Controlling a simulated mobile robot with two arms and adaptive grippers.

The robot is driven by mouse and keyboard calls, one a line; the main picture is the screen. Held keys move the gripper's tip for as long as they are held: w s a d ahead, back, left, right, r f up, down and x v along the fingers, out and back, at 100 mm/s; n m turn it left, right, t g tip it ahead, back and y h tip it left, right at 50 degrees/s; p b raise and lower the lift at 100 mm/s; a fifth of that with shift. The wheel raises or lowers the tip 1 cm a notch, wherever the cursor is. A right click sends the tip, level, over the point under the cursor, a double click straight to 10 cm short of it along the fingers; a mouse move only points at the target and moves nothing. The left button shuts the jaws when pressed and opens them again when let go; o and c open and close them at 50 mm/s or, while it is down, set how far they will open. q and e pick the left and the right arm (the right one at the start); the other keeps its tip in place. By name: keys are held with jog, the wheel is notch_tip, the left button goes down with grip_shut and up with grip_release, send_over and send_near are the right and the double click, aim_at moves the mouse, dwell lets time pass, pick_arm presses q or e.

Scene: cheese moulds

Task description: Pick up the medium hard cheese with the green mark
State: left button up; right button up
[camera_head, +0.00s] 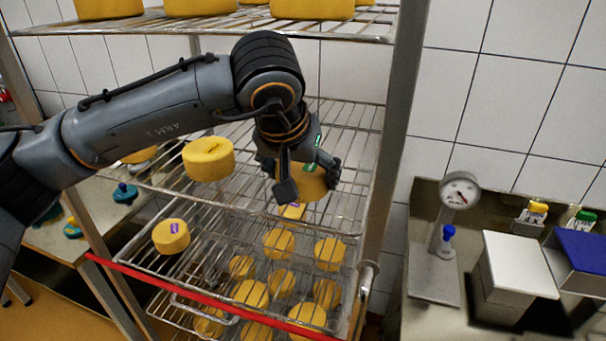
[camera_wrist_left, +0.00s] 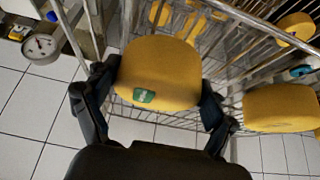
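The yellow cheese with the green mark (camera_head: 312,186) is at the right part of the middle wire shelf in the head view. My left gripper (camera_head: 308,176) reaches down over it from above, one finger on each side. In the left wrist view the cheese (camera_wrist_left: 160,68) fills the gap between the fingers, its green mark (camera_wrist_left: 144,96) facing the camera. Both fingertips appear to touch its sides, so the gripper looks shut on it. I cannot tell whether the cheese rests on the wires or hangs just above. My right gripper is not in view.
Another yellow cheese (camera_head: 208,159) stands left on the same shelf; a purple-marked one (camera_head: 171,236) is lower. Several cheeses fill the lower racks. A metal post (camera_head: 385,165) borders the rack on the right. A dial scale (camera_head: 458,192) and a white-topped box (camera_head: 519,263) stand beyond.

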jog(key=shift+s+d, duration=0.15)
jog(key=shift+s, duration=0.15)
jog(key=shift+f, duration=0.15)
